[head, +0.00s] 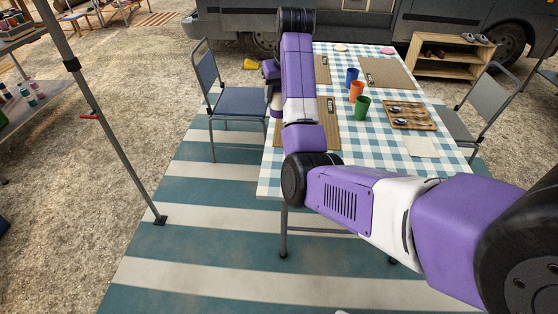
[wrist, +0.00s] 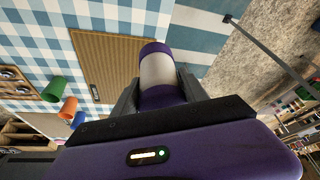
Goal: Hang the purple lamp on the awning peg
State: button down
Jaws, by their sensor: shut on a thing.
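My gripper (wrist: 158,90) is shut on the purple lamp (wrist: 156,70), a cylinder with purple ends and a pale middle band, its body between the two fingers. In the head view a small part of the lamp (head: 275,100) shows at the left of my arm, over the near left part of the table; my arm hides the rest. The awning pole (head: 115,140) stands slanted at the left, well apart from the lamp. A red peg (head: 90,117) sticks out from it. Nothing visible hangs on the peg.
The table (head: 280,180) has a checked cloth, cups (head: 357,91), a cutlery tray (head: 411,115) and placemats. A blue chair (head: 235,100) stands between table and pole. A shelf with bottles (head: 35,105) is at the far left. The striped mat beside the pole is clear.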

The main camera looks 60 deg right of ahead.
jog(key=shift+s+a, duration=0.15)
jog(key=shift+f, duration=0.1)
notch_tip(320, 180, down, 20)
jog(key=shift+r+p, duration=0.25)
jog(key=shift+p, duration=0.15)
dwell(0.3)
jog(key=shift+f, duration=0.15)
jog(key=c, duration=0.6)
grip_release()
jog(key=shift+f+b, duration=0.15)
jog(key=shift+b, duration=0.2)
